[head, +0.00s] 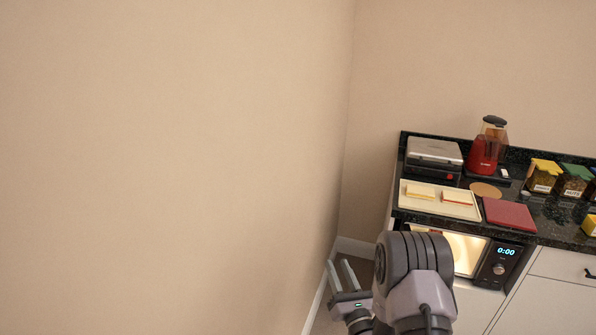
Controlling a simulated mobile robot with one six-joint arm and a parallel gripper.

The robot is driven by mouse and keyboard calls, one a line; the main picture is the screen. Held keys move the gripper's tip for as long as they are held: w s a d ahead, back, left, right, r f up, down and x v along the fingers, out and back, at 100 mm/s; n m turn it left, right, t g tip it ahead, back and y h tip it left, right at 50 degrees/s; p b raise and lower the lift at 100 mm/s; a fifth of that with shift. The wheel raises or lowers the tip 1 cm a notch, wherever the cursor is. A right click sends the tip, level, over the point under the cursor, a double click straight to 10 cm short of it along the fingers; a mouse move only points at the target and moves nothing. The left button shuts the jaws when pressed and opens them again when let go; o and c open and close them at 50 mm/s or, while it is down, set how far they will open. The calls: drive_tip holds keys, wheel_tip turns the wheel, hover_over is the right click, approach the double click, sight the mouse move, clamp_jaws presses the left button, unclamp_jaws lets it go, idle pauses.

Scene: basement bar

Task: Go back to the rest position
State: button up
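My gripper (340,264) is at the lower middle of the head view, beside my arm and in front of the room corner. Its two pale fingers point up and stand apart, with nothing between them. It is left of the counter and touches nothing that I can see. My arm's links hide part of the cabinet front and of the microwave.
A dark counter (552,212) stands at the right. It holds a silver press (434,153), a red grinder (485,150), a cream board (465,210), a red board (509,214) and several jars. A lit microwave (500,268) is below. A bare wall (170,150) fills the left.

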drive_tip(key=s+a+r+n+g+y, duration=0.2)
drive_tip(key=a+r+n+g+y, duration=0.1)
drive_tip(key=a+r+n+y, duration=0.3)
drive_tip(key=s+a+r+n+g+y, duration=0.2)
drive_tip(key=s+a+r+n+y, duration=0.1)
drive_tip(key=a+r+y, duration=0.4)
drive_tip(key=s+a+r+n+g, duration=0.3)
drive_tip(key=s+r+n+g, duration=0.1)
drive_tip(key=s+n+g, duration=0.25)
drive_tip(key=s+a+r+n+g, duration=0.3)
drive_tip(key=s+r+n+g, duration=0.15)
drive_tip(key=s, duration=0.35)
drive_tip(key=s+d+f+n+g+h, duration=0.1)
drive_tip(key=s+d+n+g+h, duration=0.1)
drive_tip(key=s+n+h, duration=0.3)
drive_tip(key=s+d+f+n+g+h, duration=0.1)
drive_tip(key=s+d+f+n+h, duration=0.15)
drive_tip(key=s, duration=0.55)
drive_tip(key=s+d+r+n+t+h, duration=0.1)
drive_tip(key=d+n+t+h, duration=0.3)
drive_tip(key=d+h, duration=0.4)
drive_tip(key=d+t, duration=0.1)
drive_tip(key=d, duration=0.5)
drive_tip(key=shift+r, duration=0.35)
